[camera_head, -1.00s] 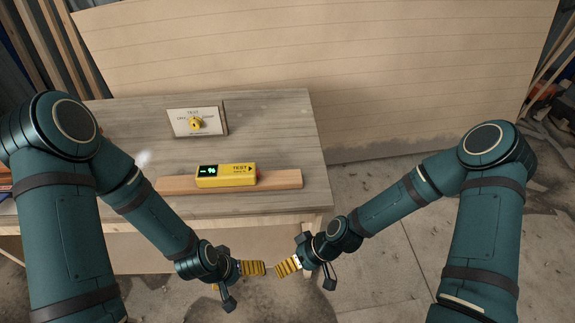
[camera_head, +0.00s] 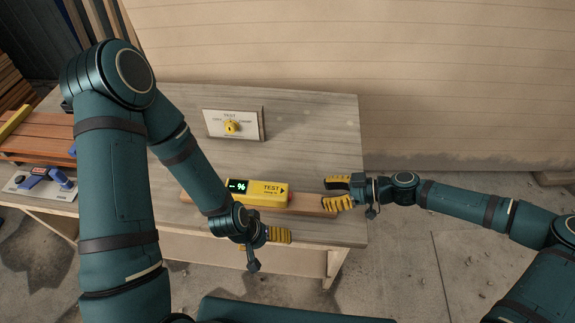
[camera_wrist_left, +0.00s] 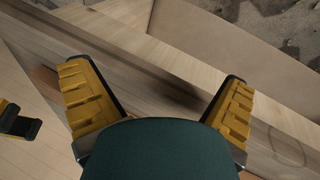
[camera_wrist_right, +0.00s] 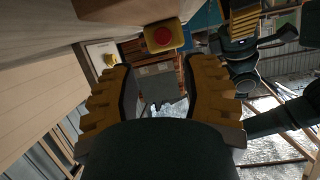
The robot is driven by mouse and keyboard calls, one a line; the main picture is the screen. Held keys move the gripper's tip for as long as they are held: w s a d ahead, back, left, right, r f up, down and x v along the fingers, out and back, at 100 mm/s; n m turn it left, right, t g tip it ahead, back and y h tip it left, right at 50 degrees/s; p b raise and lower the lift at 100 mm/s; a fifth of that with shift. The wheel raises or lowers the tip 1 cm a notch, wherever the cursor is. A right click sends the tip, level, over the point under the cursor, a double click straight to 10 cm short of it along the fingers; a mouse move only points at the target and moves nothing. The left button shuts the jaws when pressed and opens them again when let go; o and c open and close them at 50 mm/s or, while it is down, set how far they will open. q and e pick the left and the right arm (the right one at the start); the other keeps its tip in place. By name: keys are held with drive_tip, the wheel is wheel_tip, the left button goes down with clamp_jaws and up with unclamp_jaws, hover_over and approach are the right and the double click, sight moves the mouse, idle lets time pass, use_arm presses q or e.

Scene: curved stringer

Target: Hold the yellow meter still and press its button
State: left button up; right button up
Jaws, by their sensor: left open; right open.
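The yellow meter (camera_head: 262,192) lies on a wooden strip (camera_head: 305,203) on the table, its display lit and "TEST" with an arrow pointing right. In the right wrist view its yellow end (camera_wrist_right: 182,41) shows a round red button (camera_wrist_right: 162,36). My right gripper (camera_head: 327,193) is open and empty, right of the meter and apart from it, fingers pointing at that end. It also shows in its wrist view (camera_wrist_right: 160,72). My left gripper (camera_head: 290,235) is near the table's front edge, in front of the meter; its wrist view (camera_wrist_left: 157,78) shows it open and empty.
A white panel with a yellow knob (camera_head: 231,127) stands behind the meter on the table (camera_head: 325,130). At the left are stacked reddish boards (camera_head: 40,133) and a plate with blue parts (camera_head: 45,182). The table top right of the panel is clear.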

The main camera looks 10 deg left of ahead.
drive_tip(key=shift+s, duration=0.2)
use_arm(q)
drive_tip(key=s+a+f+m+g, duration=0.2)
drive_tip(key=s+a+m+g, duration=0.1)
drive_tip(key=s+m+g, duration=0.35)
drive_tip(key=w+a+r+m+y, duration=0.3)
drive_tip(key=w+a+r+m, duration=0.15)
drive_tip(key=a+r, duration=0.25)
use_arm(e)
drive_tip(key=shift+a, duration=0.1)
use_arm(q)
wheel_tip(320, 180, up, 12)
drive_tip(key=m+t, duration=0.5)
drive_tip(key=m, duration=0.4)
hover_over(246, 188)
drive_tip(key=shift+g+y, duration=0.25)
drive_tip(key=shift+y, duration=0.15)
wheel_tip(246, 188, down, 13)
drive_tip(key=shift+w+f, duration=0.1)
